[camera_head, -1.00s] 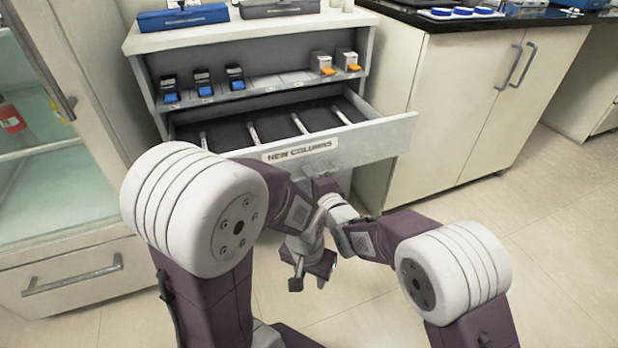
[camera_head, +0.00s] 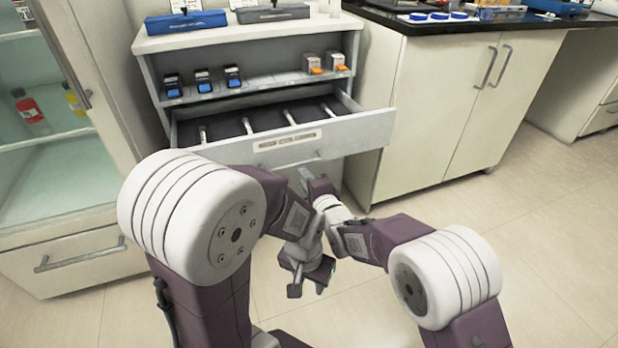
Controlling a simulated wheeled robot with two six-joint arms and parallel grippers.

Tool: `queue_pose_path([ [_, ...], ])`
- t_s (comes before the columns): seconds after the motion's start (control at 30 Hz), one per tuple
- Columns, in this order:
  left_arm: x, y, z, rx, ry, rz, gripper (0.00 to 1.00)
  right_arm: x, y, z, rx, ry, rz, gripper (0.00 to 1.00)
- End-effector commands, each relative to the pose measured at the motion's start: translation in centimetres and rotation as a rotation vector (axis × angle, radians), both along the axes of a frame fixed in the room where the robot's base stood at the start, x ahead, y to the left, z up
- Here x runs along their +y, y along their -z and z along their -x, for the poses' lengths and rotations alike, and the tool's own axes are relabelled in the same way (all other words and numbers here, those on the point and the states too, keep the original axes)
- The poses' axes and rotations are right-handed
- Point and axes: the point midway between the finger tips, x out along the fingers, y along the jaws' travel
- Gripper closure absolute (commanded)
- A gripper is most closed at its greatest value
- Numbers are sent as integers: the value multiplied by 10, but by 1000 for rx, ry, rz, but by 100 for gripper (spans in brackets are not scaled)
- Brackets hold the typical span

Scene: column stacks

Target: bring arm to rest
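My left gripper (camera_head: 308,287) hangs low in the middle of the view, below the open drawer. Its two fingers stand apart with nothing between them. My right gripper (camera_head: 308,179) is just above it in the picture, in front of the drawer front and near its handle. Its fingertips are small and partly covered by my arms, so whether it is open or shut is unclear. Both arms are bent inward and cross close together at the wrists.
The drawer (camera_head: 375,128) is pulled out and holds several thin columns. Blue-and-black devices (camera_head: 202,81) and two orange-tipped boxes (camera_head: 336,62) stand on the shelf above. A glass-door cabinet (camera_head: 60,180) is at left. Open floor (camera_head: 545,220) lies at right.

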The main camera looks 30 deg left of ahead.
Motion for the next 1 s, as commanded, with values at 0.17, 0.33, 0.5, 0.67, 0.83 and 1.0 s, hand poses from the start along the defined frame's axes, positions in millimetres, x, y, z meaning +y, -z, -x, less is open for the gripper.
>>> queue_pose_path([
  [0.17, 0, 0, 0, 0, 0, 0, 64, 0, 0, 0, 0, 0, 0, 80],
  [0.33, 0, -8, 0, 0, 0, 0, 64, -29, -24, -32, -17, 67, -18, 80],
  [0.5, 0, -27, 0, 0, 0, 0, 64, -139, -107, -101, -76, 271, -66, 80],
  [0.67, 0, -46, 0, 0, 0, 0, 64, -288, -127, -116, -23, 483, 103, 80],
  [0.83, 0, -62, 0, 0, 0, 0, 64, -422, -80, -49, 144, 529, 551, 80],
  [1.0, 0, -66, 0, 0, 0, 0, 64, -471, -14, 59, 342, 273, 943, 80],
])
